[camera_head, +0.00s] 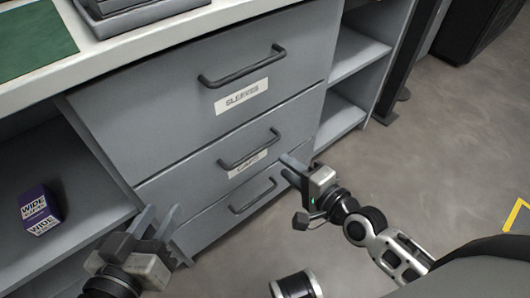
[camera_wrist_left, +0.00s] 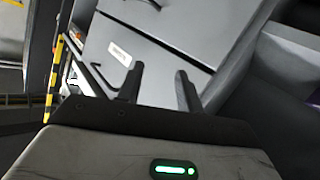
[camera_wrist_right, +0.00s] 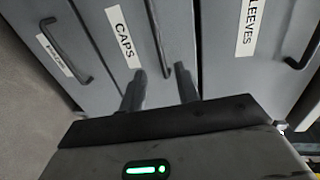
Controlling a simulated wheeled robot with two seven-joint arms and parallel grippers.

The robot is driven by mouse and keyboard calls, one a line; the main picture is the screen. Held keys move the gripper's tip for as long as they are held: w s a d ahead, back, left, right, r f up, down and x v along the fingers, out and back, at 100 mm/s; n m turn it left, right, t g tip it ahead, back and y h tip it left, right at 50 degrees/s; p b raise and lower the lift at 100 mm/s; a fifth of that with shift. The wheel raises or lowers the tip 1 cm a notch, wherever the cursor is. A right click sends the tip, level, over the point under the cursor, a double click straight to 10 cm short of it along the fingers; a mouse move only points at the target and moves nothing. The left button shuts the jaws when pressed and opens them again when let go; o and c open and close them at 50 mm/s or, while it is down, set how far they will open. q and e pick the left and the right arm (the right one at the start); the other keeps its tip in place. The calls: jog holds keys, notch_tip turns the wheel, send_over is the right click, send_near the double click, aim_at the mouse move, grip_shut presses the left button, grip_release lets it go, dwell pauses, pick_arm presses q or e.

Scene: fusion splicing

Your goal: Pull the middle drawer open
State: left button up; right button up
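The middle drawer (camera_head: 200,178) is grey, labelled CAPS, and looks shut flush with the cabinet. Its dark bar handle (camera_head: 249,150) is clear of any grip. In the right wrist view the CAPS drawer (camera_wrist_right: 118,52) and its handle (camera_wrist_right: 156,36) lie ahead of the fingers. My right gripper (camera_head: 288,169) is open and empty, just right of that handle; its fingers (camera_wrist_right: 160,86) show apart, and the exact gap to the handle is hard to tell. My left gripper (camera_head: 158,213) is open and empty at the cabinet's lower left; its fingers (camera_wrist_left: 157,78) point toward the drawer fronts.
The top drawer (camera_head: 180,100), labelled SLEEVES, and the bottom drawer (camera_head: 210,222) look shut. A purple box (camera_head: 39,210) sits on the left open shelf. Open shelves (camera_head: 340,115) are at right. The floor (camera_head: 440,150) right of the cabinet is clear.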

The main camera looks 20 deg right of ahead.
pick_arm(q)
jog(key=shift+w+d+r+n+t+h+b, duration=0.2)
jog(key=shift+d+r+n+t+h+b, duration=0.2)
jog(key=shift+b, duration=0.6)
pick_arm(e)
jog(key=x, duration=0.8)
jog(key=shift+w, duration=0.4)
jog(key=shift+a, duration=0.1)
grip_shut()
